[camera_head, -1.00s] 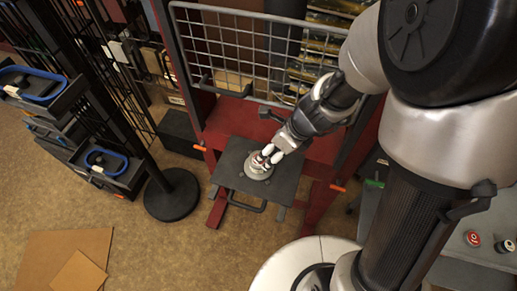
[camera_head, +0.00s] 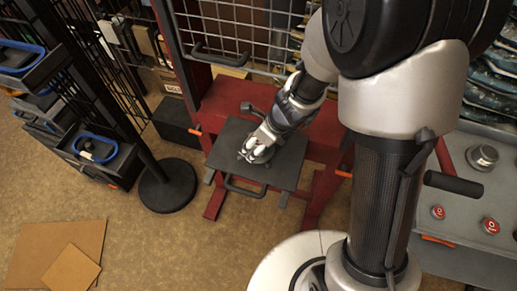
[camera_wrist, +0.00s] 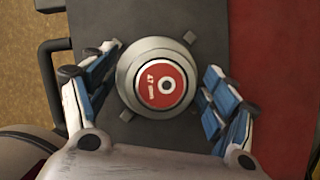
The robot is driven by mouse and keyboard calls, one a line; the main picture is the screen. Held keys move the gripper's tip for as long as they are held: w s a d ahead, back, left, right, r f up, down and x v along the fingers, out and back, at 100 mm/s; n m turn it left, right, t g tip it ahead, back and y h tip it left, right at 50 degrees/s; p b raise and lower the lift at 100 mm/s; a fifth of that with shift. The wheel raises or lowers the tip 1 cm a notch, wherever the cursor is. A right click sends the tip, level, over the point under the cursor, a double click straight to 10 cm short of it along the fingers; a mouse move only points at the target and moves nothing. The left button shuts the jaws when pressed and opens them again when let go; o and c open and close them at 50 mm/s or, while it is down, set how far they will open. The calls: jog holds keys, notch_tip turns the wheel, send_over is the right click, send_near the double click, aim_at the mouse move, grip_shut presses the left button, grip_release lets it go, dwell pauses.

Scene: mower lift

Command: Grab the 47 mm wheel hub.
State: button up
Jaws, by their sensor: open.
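The 47 mm wheel hub (camera_wrist: 126,82) is a round silver piece with a red face marked "47 mm" and a pale ring. It sits on a dark grey plate (camera_wrist: 95,18), and in the head view on the same plate (camera_head: 229,135) it is mostly covered by my fingers. My gripper (camera_wrist: 163,80) is open, with one blue-padded finger on each side of the hub. A gap shows between the hub and the left finger; the right finger is very close to its edge. My gripper also shows over the plate in the head view (camera_head: 260,145).
A red frame (camera_head: 225,97) with a wire grid (camera_head: 235,30) stands behind the plate. A grey tray (camera_head: 470,262) at the right holds a silver hub (camera_head: 482,157) and two small red-faced hubs (camera_head: 438,212). A black stand (camera_head: 168,185) is left of the frame.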

jog(key=shift+r, duration=0.15)
grip_shut()
dwell(0.9)
